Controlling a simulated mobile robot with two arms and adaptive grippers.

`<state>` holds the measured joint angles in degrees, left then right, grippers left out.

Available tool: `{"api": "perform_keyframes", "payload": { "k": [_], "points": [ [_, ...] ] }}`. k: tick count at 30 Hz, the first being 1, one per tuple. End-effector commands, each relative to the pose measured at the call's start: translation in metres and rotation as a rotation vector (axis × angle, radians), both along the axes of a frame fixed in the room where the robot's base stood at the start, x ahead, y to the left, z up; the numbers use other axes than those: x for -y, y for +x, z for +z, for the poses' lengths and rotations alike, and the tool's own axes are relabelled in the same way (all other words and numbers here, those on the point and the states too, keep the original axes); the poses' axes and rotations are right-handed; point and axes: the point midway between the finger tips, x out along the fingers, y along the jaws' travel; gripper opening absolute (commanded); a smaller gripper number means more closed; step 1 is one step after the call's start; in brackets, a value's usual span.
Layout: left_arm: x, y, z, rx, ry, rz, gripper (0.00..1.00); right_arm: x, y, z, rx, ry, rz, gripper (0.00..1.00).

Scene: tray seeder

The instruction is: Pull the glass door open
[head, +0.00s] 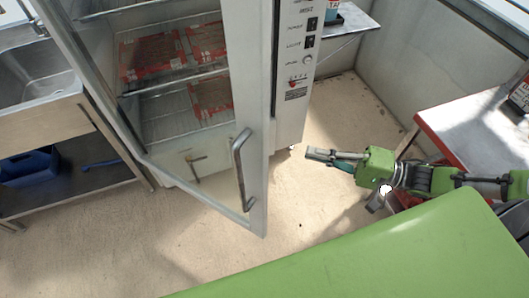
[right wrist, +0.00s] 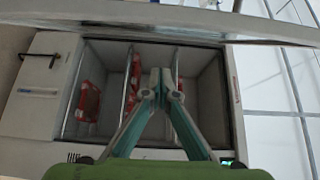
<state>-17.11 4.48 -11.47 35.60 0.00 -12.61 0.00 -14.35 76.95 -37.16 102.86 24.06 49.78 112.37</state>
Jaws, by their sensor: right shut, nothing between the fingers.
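The glass door (head: 256,120) has a light metal frame and stands swung out from the cabinet, with its free edge toward me. Its metal bar handle (head: 240,172) is on that edge, and nothing holds it. My right gripper (head: 320,156) is shut and empty, to the right of the handle and apart from it. In the right wrist view the shut gripper (right wrist: 161,75) points at the cabinet's open front (right wrist: 205,85), where shelves show. A pale framed bar, likely the door, crosses the top of that view. My left gripper is not in view.
The cabinet's control panel (head: 298,60) is right of the door. Red-edged trays (head: 152,55) lie on its shelves. A sink (head: 40,75) and a lower shelf with a blue bin (head: 28,166) are at left. A red-edged table (head: 470,128) is at right. The floor between is clear.

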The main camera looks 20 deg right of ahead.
Motion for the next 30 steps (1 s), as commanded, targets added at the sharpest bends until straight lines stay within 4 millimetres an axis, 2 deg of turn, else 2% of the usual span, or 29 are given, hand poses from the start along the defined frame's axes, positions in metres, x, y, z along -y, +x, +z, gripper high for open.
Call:
{"api": "perform_keyframes", "payload": {
  "k": [5, 19, 24, 30],
  "points": [
    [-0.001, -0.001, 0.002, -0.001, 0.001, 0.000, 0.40, -0.007, 0.008, 0.003, -0.013, 0.009, 0.002, 0.00],
    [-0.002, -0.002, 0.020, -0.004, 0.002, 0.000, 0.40, -0.080, 0.060, 0.005, -0.011, 0.010, 0.002, 0.00],
    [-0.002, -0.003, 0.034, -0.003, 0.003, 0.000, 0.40, -0.098, 0.043, 0.005, -0.018, 0.009, 0.003, 0.00],
    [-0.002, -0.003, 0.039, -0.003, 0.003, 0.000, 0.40, -0.109, 0.034, 0.002, -0.015, 0.006, 0.003, 0.00]
  ]
}}
